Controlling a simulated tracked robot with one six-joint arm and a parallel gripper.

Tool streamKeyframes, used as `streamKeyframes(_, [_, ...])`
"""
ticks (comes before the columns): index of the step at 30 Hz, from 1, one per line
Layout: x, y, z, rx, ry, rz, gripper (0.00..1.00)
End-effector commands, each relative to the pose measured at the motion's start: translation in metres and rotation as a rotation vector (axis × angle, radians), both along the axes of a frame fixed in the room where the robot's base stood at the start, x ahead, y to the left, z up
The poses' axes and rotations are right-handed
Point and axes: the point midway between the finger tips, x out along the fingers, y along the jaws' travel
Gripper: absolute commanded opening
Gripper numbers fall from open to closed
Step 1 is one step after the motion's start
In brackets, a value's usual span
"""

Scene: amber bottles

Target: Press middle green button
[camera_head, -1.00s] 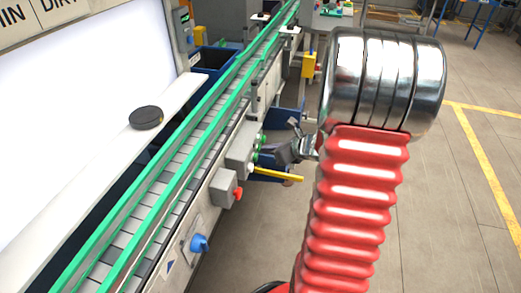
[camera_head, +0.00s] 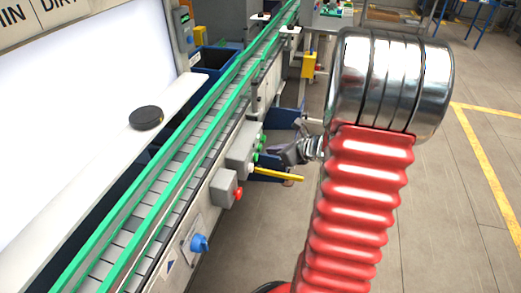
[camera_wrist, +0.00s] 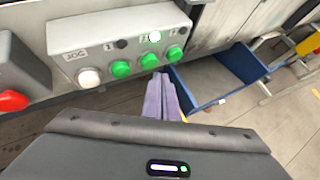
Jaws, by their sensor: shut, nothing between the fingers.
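A grey control box (camera_wrist: 70,40) fills the upper left of the wrist view. Its lower row has a white button (camera_wrist: 89,77) and three green buttons. The middle green button (camera_wrist: 149,61) lies between the left green one (camera_wrist: 120,69) and the right green one (camera_wrist: 174,53). My gripper (camera_wrist: 160,77) is shut and empty, its purple fingers together. The tips appear just below the middle and right green buttons; I cannot tell whether they touch. In the head view the box (camera_head: 241,147) is on the conveyor's side, with my gripper (camera_head: 284,153) at its right.
A red button (camera_wrist: 12,100) is at the left. A blue bin (camera_wrist: 215,80) stands to the right. A yellow bar (camera_head: 278,174) sticks out below my gripper. The conveyor (camera_head: 190,165) runs alongside.

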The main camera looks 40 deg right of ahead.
Motion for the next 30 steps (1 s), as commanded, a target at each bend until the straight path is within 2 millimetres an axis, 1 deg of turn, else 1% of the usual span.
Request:
streamKeyframes(5, [-0.006, -0.005, 0.0, 0.0, 0.0, -0.002, 0.0])
streamKeyframes(22, [-0.037, -0.029, 0.0, 0.0, 0.0, -0.002, 0.0])
streamKeyframes(30, [-0.04, -0.031, 0.0, 0.001, 0.0, -0.001, 0.0])
